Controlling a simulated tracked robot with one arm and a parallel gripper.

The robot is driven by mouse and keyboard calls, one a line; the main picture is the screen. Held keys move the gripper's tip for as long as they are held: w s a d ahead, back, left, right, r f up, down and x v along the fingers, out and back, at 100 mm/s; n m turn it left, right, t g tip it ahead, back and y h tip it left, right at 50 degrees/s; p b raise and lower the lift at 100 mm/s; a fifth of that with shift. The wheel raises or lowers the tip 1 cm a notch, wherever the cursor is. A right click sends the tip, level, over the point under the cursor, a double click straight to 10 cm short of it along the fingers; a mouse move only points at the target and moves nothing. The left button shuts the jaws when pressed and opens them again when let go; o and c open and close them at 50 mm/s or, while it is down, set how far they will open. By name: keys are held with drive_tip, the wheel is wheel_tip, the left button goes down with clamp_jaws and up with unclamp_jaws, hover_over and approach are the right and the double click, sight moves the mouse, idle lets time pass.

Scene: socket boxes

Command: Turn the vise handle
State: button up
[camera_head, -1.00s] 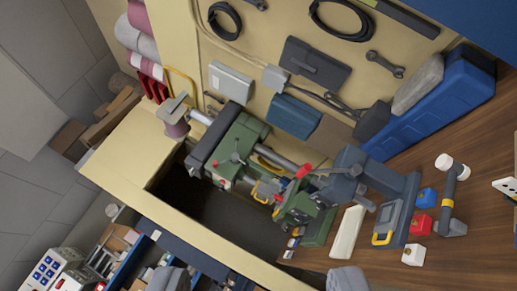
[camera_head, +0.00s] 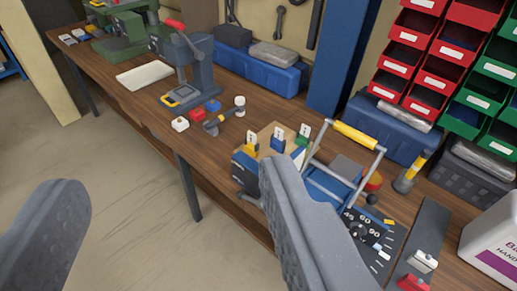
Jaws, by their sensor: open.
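My gripper (camera_head: 170,185) is open and empty, its two grey fingers wide apart in the foreground, over the floor and the front edge of the bench. I cannot pick out a vise or its handle with certainty. A blue tool with a frame and yellow bar handle (camera_head: 355,135) stands on the bench beyond the right finger, which hides part of it.
A wooden bench (camera_head: 135,95) runs back to the left. On it are a dark press with a red lever (camera_head: 185,60), green machines (camera_head: 120,35), small coloured blocks (camera_head: 197,113) and a white jug (camera_head: 495,240). Red bins (camera_head: 425,65) hang at the right. Floor at left is clear.

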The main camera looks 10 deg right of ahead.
drive_tip(key=w+f+m+t+h+b, duration=0.25)
drive_tip(key=w+f+m, duration=0.65)
drive_tip(key=w+f, duration=1.2)
drive_tip(key=d+f+m+g+h+b, duration=0.1)
drive_tip(key=d+f+m+h, duration=0.15)
drive_tip(key=f, duration=0.55)
drive_tip(key=d+f+m+g+h, duration=0.2)
drive_tip(key=f+h, duration=0.2)
drive_tip(key=f, duration=0.5)
drive_tip(key=s+d+f+m+g+h+b, duration=0.1)
drive_tip(key=s+d+f+g+h, duration=0.1)
drive_tip(key=s+f+h, duration=0.3)
drive_tip(key=s+d+f+m+g, duration=0.1)
drive_tip(key=s+d+f+g, duration=0.1)
drive_tip(key=f, duration=0.6)
drive_tip(key=shift+r+b+x, duration=0.15)
drive_tip(key=shift+b+x, duration=0.4)
drive_tip(key=shift+x, duration=1.8)
drive_tip(key=shift+r+b+x, duration=0.15)
drive_tip(key=shift+b+x, duration=0.45)
drive_tip(key=shift+x, duration=1.75)
drive_tip(key=shift+r+b+x, duration=0.15)
drive_tip(key=shift+b+x, duration=0.4)
drive_tip(key=shift+x, duration=1.75)
drive_tip(key=shift+d, duration=0.1)
